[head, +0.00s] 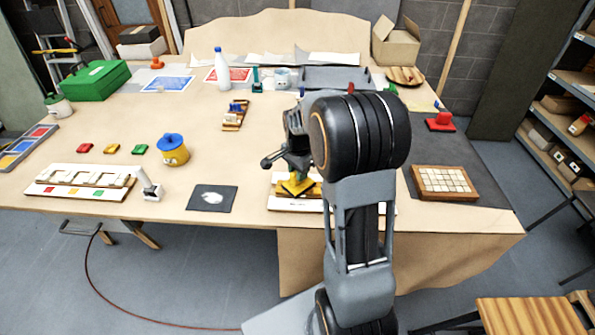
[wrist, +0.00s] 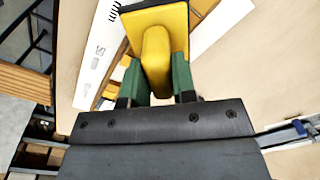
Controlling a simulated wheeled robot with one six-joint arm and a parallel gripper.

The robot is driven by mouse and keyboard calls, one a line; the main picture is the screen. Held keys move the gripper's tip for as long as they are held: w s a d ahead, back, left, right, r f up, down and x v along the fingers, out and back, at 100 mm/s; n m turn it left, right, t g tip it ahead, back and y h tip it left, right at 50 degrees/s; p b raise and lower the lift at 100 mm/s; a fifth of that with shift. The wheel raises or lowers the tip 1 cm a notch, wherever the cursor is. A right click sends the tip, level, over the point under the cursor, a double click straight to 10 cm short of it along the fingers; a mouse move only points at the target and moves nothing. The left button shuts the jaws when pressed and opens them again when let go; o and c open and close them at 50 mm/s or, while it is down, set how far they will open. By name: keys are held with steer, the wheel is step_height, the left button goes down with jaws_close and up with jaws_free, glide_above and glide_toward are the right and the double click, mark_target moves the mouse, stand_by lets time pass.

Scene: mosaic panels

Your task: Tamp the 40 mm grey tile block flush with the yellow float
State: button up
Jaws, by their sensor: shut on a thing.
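My gripper (head: 296,172) is shut on the handle of the yellow float (head: 306,190), above the white panel (head: 290,204) at the table's front edge. In the wrist view the float (wrist: 157,50) sits between the green fingers of my gripper (wrist: 158,80). The white panel (wrist: 97,58) with dark printing lies under and beside it there. The float hides part of the panel. I cannot tell whether the float touches it. I cannot make out the 40 mm grey tile block in either view.
A dark mat (head: 212,199) with a white patch lies left of the panel. A wooden-framed tile tray (head: 445,183) and a red float-like tool (head: 440,122) are to the right. My arm hides some table.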

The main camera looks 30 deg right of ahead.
steer(key=shift+r+p, duration=2.5)
steer(key=shift+r, duration=0.95)
